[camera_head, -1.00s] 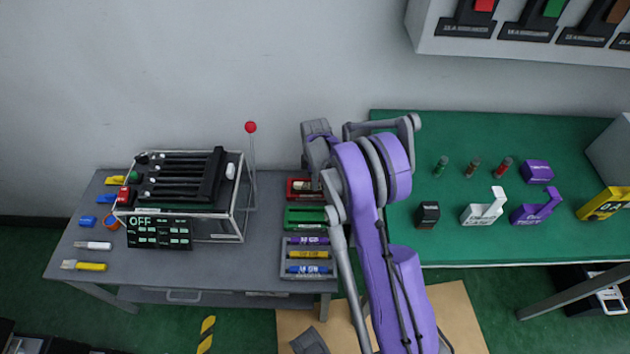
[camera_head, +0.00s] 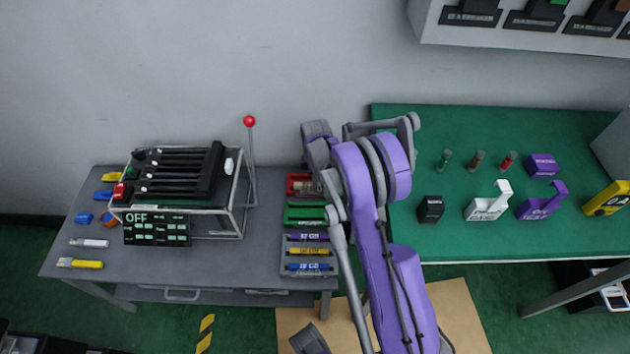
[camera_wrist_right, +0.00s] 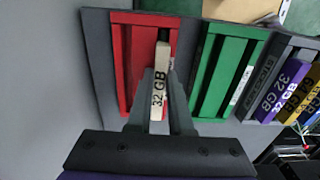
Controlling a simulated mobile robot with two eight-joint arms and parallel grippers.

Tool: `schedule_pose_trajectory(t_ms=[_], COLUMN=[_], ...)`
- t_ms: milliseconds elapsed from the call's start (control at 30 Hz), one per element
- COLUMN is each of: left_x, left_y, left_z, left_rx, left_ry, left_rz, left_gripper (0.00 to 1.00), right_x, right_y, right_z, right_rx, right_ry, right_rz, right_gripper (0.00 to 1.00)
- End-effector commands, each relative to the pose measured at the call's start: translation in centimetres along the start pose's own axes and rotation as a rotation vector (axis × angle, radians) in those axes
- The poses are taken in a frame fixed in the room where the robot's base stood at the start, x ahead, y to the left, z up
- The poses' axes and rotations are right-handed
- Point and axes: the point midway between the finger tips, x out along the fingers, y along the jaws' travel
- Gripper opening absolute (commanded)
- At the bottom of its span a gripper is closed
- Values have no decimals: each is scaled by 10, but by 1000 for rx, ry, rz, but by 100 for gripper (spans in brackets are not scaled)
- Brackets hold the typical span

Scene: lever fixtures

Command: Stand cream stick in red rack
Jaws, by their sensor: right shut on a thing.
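My right gripper (camera_wrist_right: 160,98) is shut on the cream stick (camera_wrist_right: 158,88), marked 32 GB, in the right wrist view. The stick overlaps the red rack (camera_wrist_right: 122,62), with its far end over the rack's slot area. I cannot tell how deep it sits or whether it touches the rack's floor. In the head view the red rack (camera_head: 292,185) is at the back right of the grey table, partly covered by my right arm. The right fingertips are mostly hidden there. My left gripper is not in view.
The green rack (camera_head: 303,214) stands next to the red one, then a grey rack (camera_head: 286,270) holding purple, yellow and blue sticks. A lever box (camera_head: 182,190) and a red-knobbed lever (camera_head: 250,121) stand to the left. The green table (camera_head: 450,240) lies to the right.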

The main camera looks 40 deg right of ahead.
Motion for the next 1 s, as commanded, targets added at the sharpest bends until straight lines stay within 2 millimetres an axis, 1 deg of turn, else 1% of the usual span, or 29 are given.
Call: schedule_pose_trajectory(t_ms=[67,100,167,200,267,533,667,767,1000], left_x=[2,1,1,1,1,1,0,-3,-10], left_y=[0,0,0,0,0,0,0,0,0], left_z=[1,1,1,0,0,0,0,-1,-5], left_rx=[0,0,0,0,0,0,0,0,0], left_ry=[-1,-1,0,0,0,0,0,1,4], left_rz=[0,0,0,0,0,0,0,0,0], left_gripper=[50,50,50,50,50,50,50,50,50], right_x=[3,2,2,2,1,1,-8,-24,-73], right_y=[0,0,0,0,0,0,0,0,0], right_z=[0,0,0,0,0,0,0,0,0], right_rx=[0,0,0,0,0,0,0,0,0], right_ry=[0,0,0,0,0,0,0,0,0], right_rz=[0,0,0,0,0,0,0,0,0], right_gripper=[0,26,37,44,54,54,54,54,54])
